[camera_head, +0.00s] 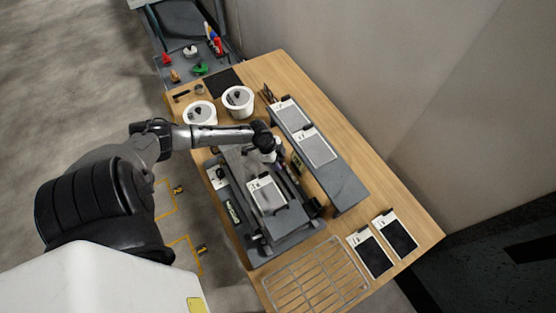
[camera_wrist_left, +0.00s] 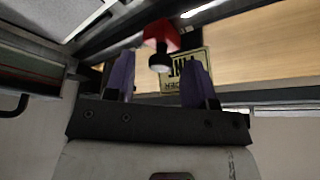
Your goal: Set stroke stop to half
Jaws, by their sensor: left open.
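In the left wrist view a red block with a black knob (camera_wrist_left: 160,52), which looks like the stroke stop, sits on a dark rail. My left gripper (camera_wrist_left: 158,76) is open. Its two purple fingers stand either side of the knob in the picture; I cannot tell whether they touch it. A tan label plate (camera_wrist_left: 186,70) with black marks lies behind the fingers. In the head view my left gripper (camera_head: 276,154) is over the far part of the grey machine (camera_head: 285,240), and it hides the stop there. The right gripper is not in view.
Two white pots (camera_head: 238,101) stand behind the machine. A long dark grey shelf (camera_head: 345,188) with pale pads runs along its right side. A wire rack (camera_head: 315,278) and two dark pads (camera_head: 374,258) lie at the table's front. The wooden table's right edge strip (camera_head: 385,195) is clear.

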